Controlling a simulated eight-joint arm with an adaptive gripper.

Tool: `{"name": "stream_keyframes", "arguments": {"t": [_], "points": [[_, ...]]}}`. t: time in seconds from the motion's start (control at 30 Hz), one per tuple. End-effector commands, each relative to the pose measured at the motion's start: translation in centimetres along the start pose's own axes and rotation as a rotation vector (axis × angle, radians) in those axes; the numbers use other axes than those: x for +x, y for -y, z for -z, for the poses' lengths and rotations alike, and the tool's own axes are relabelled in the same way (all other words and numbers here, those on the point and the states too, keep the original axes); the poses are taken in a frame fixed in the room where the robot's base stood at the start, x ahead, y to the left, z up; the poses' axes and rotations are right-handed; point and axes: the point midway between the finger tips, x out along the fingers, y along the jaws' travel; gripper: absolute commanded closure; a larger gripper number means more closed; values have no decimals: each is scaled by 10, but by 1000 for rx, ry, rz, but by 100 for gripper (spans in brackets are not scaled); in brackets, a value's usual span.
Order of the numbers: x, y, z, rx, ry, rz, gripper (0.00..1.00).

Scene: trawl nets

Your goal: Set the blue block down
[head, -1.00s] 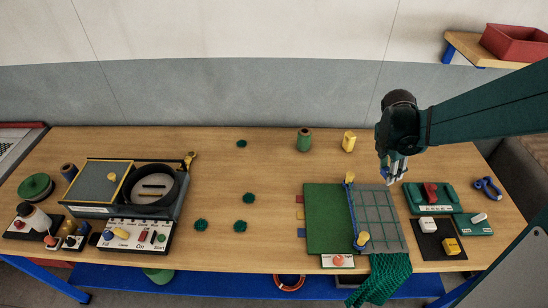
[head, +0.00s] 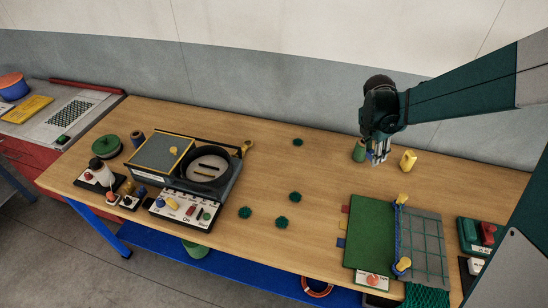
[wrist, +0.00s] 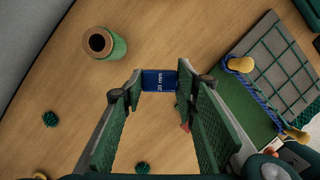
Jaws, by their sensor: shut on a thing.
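The blue block (wrist: 159,80), marked "20 mm", sits between the fingertips of my gripper (wrist: 160,84) in the wrist view. My gripper is shut on it. In the head view my gripper (head: 378,158) points down over the back of the wooden table (head: 330,165), close to a green spool (head: 359,152) and left of a yellow block (head: 408,161). The block is too small to make out clearly in the head view. I cannot tell its height above the table.
A green board (head: 370,232) and a grey netted panel (head: 425,240) with yellow knobs lie at the front right. Dark green tufts (head: 295,197) are scattered mid-table. A machine with a round pan (head: 208,168) stands left. Bare wood lies between the tufts and my gripper.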

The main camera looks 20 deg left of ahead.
Motion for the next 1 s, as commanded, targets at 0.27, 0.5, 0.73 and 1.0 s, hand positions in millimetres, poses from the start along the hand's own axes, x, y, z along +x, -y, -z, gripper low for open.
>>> {"name": "stream_keyframes", "arguments": {"t": [0.27, 0.5, 0.73, 1.0], "points": [[-10, -74, 48, -101, 0, -28, 82], [-20, -132, 96, -185, 0, -51, 82], [-29, -184, 149, -265, 0, -74, 82], [-42, -238, 217, -357, 0, -99, 82]]}}
